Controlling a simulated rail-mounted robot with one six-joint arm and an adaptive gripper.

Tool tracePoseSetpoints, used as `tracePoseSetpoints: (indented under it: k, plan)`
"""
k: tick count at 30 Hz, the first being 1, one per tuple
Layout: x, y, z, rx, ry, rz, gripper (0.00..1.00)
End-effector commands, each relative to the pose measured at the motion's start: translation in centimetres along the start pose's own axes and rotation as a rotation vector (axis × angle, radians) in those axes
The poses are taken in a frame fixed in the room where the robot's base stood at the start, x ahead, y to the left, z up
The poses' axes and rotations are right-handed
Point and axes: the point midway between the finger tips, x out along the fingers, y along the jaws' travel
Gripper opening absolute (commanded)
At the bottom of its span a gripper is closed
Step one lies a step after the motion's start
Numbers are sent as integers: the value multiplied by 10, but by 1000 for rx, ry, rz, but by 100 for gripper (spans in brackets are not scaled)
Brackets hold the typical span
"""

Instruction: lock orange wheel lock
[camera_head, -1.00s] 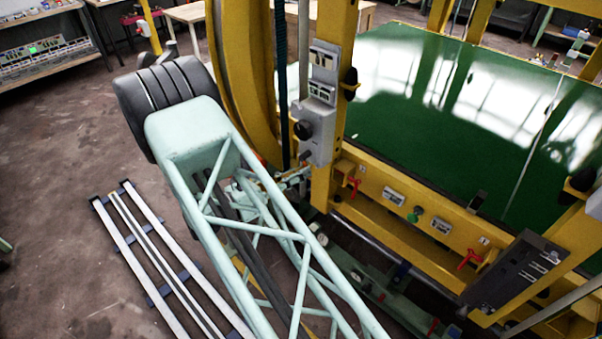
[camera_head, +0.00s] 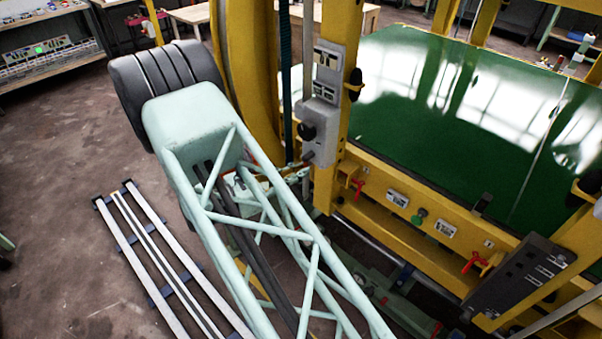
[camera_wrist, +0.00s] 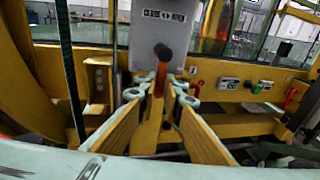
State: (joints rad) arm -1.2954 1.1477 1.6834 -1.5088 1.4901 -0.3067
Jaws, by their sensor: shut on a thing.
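The orange wheel lock lever (camera_wrist: 160,78) hangs below a grey plate (camera_wrist: 158,17) marked CLOSE and OPEN in the wrist view. It has a dark round pivot at its top and stands nearly upright. My gripper (camera_wrist: 160,92) is shut on the lever, with one yellowish finger on each side. In the head view the grey box (camera_head: 319,130) is on a yellow post, and my arm largely hides the gripper and lever below it.
A yellow frame beam (camera_head: 415,217) with small labels and a red handle (camera_head: 475,262) runs to the right. A green panel (camera_head: 450,120) lies behind it. A dark control panel (camera_head: 520,275) stands at lower right. Pale rails (camera_head: 165,260) lie on the floor at left.

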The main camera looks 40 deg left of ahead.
Motion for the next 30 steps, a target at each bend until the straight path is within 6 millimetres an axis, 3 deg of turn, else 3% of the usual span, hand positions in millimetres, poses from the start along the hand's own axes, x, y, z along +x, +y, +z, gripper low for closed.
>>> tracePoseSetpoints:
  k: [10, 11, 15, 30]
  plan:
    - [0, 1, 1, 12, 2, 2, 0]
    - [0, 1, 1, 12, 2, 2, 10]
    - [0, 1, 1, 11, 2, 2, 22]
    - [-6, 1, 0, 10, 2, 2, 22]
